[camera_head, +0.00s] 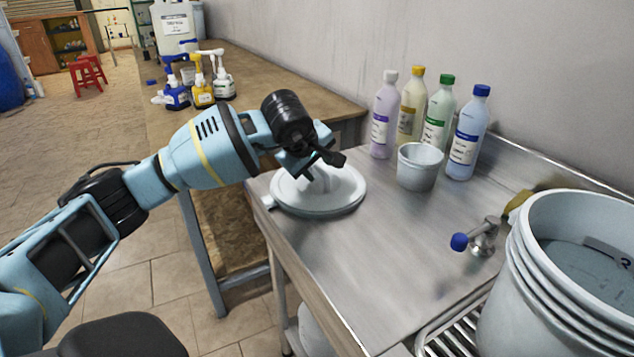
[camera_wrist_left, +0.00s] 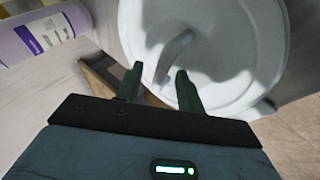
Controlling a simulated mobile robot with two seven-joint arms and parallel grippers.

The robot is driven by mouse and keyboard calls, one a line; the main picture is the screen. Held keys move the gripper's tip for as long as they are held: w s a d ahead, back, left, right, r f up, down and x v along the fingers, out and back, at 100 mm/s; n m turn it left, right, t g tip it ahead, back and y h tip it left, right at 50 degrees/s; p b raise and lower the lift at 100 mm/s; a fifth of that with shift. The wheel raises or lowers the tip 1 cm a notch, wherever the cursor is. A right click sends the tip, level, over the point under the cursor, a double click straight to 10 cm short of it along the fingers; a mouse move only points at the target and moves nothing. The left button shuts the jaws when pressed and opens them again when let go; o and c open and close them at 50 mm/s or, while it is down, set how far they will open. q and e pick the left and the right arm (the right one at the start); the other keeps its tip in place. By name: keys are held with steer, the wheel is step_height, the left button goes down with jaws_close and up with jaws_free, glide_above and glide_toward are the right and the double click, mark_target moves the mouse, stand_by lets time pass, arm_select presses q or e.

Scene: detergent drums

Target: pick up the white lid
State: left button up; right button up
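The round white lid (camera_head: 338,201) lies flat near the left edge of the metal counter. It also shows in the left wrist view (camera_wrist_left: 232,62), where its raised handle (camera_wrist_left: 175,52) points toward the space between my fingers. My left gripper (camera_head: 318,163) is just above the lid and covers part of its far side in the head view. Whether a finger touches the lid cannot be told. My right gripper is not in view.
On the metal counter (camera_head: 360,270), several capped bottles (camera_head: 433,115) and a white tub (camera_head: 418,168) stand right of the lid. A tap (camera_head: 483,238) and stacked white buckets (camera_head: 545,280) are at the right.

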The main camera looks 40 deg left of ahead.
mark_target(316, 183)
arm_select(q)
steer(key=shift+c, duration=0.4)
jaws_close()
steer(key=shift+r, duration=0.15)
steer(key=shift+r, duration=0.6)
step_height(316, 183, up, 2)
steer(key=shift+r, duration=0.15)
steer(key=s+r+b, duration=0.1)
steer(key=s, duration=1.5)
steer(key=shift+a, duration=0.2)
steer(key=shift+s+r, duration=0.1)
